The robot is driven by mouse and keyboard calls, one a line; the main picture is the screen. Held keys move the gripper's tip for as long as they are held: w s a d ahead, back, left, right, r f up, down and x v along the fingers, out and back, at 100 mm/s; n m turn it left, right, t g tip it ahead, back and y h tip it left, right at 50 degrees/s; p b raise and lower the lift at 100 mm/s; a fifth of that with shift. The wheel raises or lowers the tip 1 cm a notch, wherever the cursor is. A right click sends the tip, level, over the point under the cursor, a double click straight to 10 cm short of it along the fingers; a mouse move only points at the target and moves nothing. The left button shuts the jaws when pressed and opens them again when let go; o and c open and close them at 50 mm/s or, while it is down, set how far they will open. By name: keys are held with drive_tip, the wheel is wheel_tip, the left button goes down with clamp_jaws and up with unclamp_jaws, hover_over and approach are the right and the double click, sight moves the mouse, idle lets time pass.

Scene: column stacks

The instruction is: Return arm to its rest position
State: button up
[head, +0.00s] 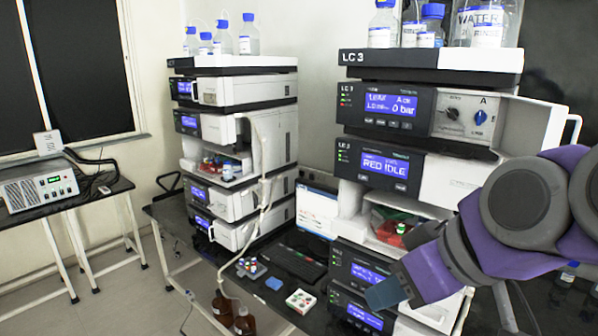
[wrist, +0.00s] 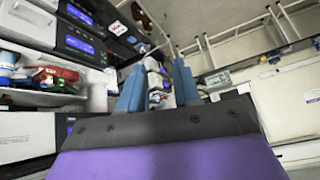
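My gripper (head: 384,293) is at the lower right of the head view, in front of the lower modules of the right instrument stack (head: 388,170). My purple and grey arm reaches in from the right edge. In the wrist view, my gripper's two blue fingers (wrist: 158,66) stand apart with nothing held between them. The compartment (head: 405,218) of the right stack, holding a green-capped vial (head: 403,229), is just above the gripper in the head view. My arm partly hides that stack's lower modules.
A left stack (head: 235,140) stands on the dark bench. Brown bottles (head: 243,321) stand below. Capped bottles (head: 383,24) top the stacks. Floor at left is clear.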

drive_tip(key=s+f+m+g+h, duration=0.1)
drive_tip(key=s+f+m+g, duration=0.1)
drive_tip(key=s+f, duration=0.3)
drive_tip(key=s+f+m+g+h, duration=0.2)
drive_tip(key=s+f, duration=0.3)
drive_tip(key=f, duration=0.7)
drive_tip(key=s+d+f+m+g+h, duration=0.1)
drive_tip(key=s+f+g, duration=0.2)
drive_tip(key=s+f, duration=0.3)
wheel_tip(320, 180, down, 4)
drive_tip(key=shift+r+m+h, duration=0.15)
drive_tip(key=shift+m+h, duration=0.25)
